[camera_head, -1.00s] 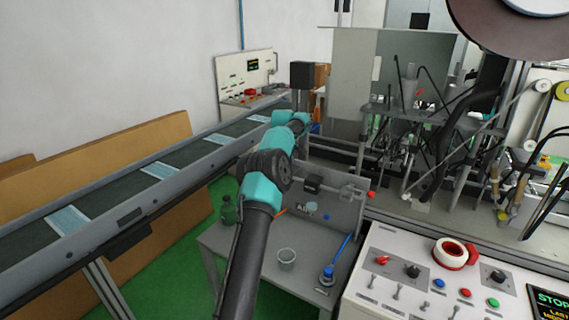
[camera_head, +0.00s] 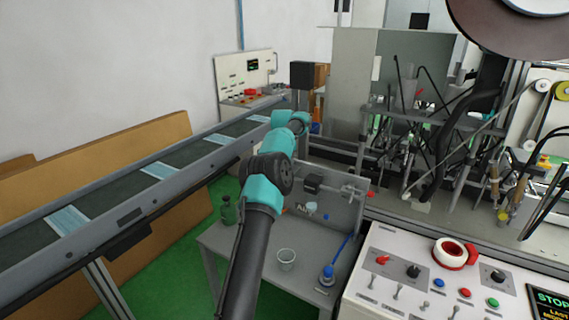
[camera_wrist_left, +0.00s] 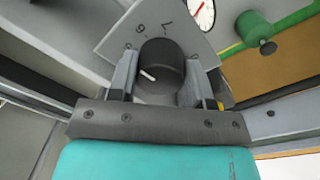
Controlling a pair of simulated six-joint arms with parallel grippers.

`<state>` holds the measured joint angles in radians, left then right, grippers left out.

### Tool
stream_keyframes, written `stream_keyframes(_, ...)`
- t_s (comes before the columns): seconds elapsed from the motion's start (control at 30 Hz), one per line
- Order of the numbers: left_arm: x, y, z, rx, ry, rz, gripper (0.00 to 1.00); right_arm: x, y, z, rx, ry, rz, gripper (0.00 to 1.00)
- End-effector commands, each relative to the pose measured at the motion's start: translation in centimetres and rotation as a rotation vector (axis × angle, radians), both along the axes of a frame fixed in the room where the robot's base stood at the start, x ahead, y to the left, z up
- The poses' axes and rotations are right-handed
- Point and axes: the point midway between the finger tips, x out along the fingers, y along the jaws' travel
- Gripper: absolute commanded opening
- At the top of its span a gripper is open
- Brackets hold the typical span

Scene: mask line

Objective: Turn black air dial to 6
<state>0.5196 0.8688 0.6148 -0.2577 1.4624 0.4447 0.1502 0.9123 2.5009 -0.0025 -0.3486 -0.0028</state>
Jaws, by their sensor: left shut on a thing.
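The black dial (camera_wrist_left: 165,65) shows in the left wrist view as a round knob with a short white pointer line. The pointer lies at the knob's lower left. A grey scale plate (camera_wrist_left: 195,42) behind the knob carries dark, turned numerals, one of which reads like a 6 or 9. My left gripper (camera_wrist_left: 160,72) has one finger on each side of the knob and is shut on it. In the head view my left arm reaches up the middle, and its gripper and the dial cannot be made out. My right gripper is not in view.
A round gauge (camera_wrist_left: 202,14) and a green pipe with a valve (camera_wrist_left: 268,46) are close to the dial. A conveyor (camera_head: 110,190) with blue masks runs at left. A control console (camera_head: 425,262) with a red-and-white roll (camera_head: 449,254) stands at right.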

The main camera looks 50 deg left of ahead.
Motion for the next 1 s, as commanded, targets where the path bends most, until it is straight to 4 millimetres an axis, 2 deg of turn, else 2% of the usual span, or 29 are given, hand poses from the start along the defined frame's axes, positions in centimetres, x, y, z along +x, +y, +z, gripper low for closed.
stream_keyframes(0.4, 0.1, 0.03, 0.07, 0.002, -0.003, -0.225, 0.21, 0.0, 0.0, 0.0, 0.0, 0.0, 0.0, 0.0)
stream_keyframes(0.9, 0.11, 0.05, 0.12, 0.003, -0.004, -0.25, 0.21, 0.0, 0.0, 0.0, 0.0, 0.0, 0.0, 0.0)
stream_keyframes(0.93, 0.11, 0.05, 0.13, 0.003, -0.004, -0.25, 0.48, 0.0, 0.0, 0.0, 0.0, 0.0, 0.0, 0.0)
stream_keyframes(1.0, 0.1, 0.04, 0.11, 0.003, -0.004, -0.25, 0.55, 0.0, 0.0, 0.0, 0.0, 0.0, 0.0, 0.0)
